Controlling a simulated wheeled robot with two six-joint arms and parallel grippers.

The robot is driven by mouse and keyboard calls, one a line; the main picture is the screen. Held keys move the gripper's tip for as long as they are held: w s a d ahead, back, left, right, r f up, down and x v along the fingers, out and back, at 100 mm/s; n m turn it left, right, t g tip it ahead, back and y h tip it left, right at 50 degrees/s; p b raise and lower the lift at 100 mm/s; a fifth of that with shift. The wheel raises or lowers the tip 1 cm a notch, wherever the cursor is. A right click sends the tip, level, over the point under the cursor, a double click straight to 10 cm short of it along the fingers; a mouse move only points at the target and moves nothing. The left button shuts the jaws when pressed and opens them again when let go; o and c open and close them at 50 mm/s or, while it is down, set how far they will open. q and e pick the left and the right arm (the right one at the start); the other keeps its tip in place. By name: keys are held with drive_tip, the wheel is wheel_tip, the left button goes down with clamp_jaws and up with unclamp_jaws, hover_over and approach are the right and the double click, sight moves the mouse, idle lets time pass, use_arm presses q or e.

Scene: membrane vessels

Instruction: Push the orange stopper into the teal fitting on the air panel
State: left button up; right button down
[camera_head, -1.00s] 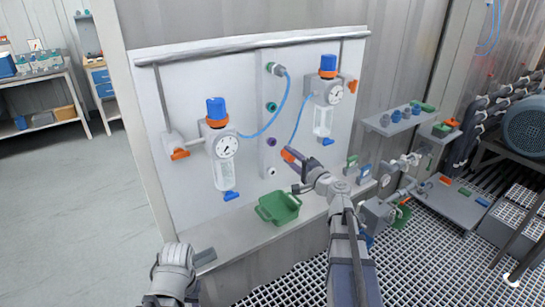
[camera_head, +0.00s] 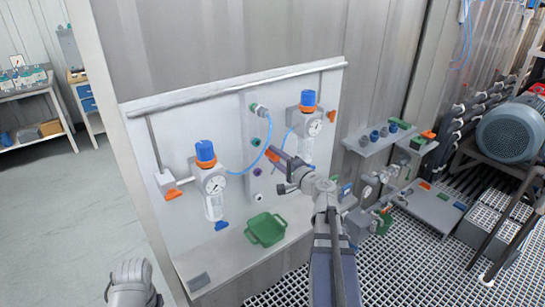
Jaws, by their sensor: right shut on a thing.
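The teal fitting (camera_head: 255,142) sits on the pale vertical strip of the air panel (camera_head: 230,119), below a grey fitting with a blue hose and above a purple one. My right gripper (camera_head: 279,158) is shut on the orange stopper (camera_head: 271,153). The stopper points left toward the panel, slightly right of and below the teal fitting in the picture. They look apart; the depth gap is hard to judge. Of my left arm, only a grey rounded part shows at the bottom left; its fingers do not show.
Two regulators with blue knobs (camera_head: 205,151) (camera_head: 308,98) and gauges flank the strip. A blue hose (camera_head: 266,150) loops close to the stopper. A green tray (camera_head: 266,229) and a grey block (camera_head: 199,282) rest on the ledge below. Valves and a small shelf (camera_head: 372,143) stand right.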

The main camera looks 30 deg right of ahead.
sight(257, 143)
drive_tip(key=shift+w, duration=0.15)
drive_tip(key=shift+w+a, duration=0.2)
drive_tip(key=shift+w, duration=2.55)
drive_tip(key=shift+w, duration=0.55)
drive_tip(key=shift+c, duration=1.7)
unclamp_jaws()
drive_tip(key=s, duration=0.8)
drive_tip(key=shift+d, duration=0.25)
drive_tip(key=shift+w, duration=0.1)
